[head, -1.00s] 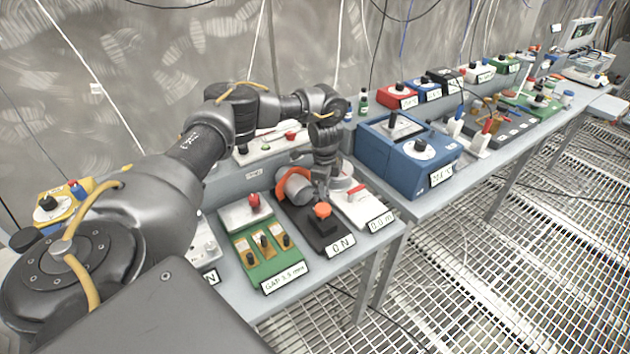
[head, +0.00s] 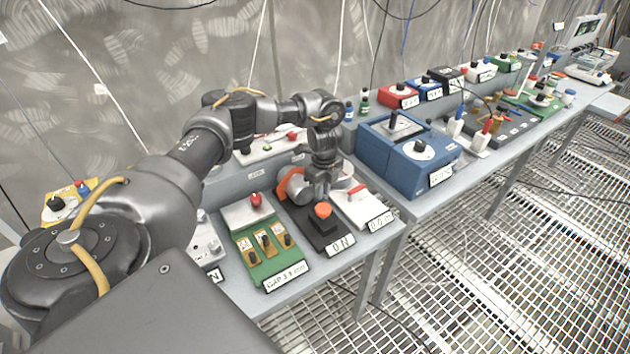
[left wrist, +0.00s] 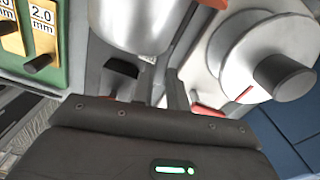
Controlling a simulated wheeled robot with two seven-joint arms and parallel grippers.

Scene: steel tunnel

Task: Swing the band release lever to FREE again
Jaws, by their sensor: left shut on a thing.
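My left gripper (head: 322,194) reaches down over the black unit (head: 312,228) labelled 0 N, with its fingers close together. It is shut on what seems to be the band release lever, which the fingers and palm mostly hide. The unit carries a silver drum with an orange band (head: 291,182) and, in front of the fingers, an orange cap (head: 323,210). In the left wrist view the drum (left wrist: 135,22) is just beyond the fingers. I cannot read any FREE marking. My right gripper is not in view.
A green gauge board (head: 266,262) stands on the left. A blue box (head: 405,170) stands further right, on the neighbouring table.

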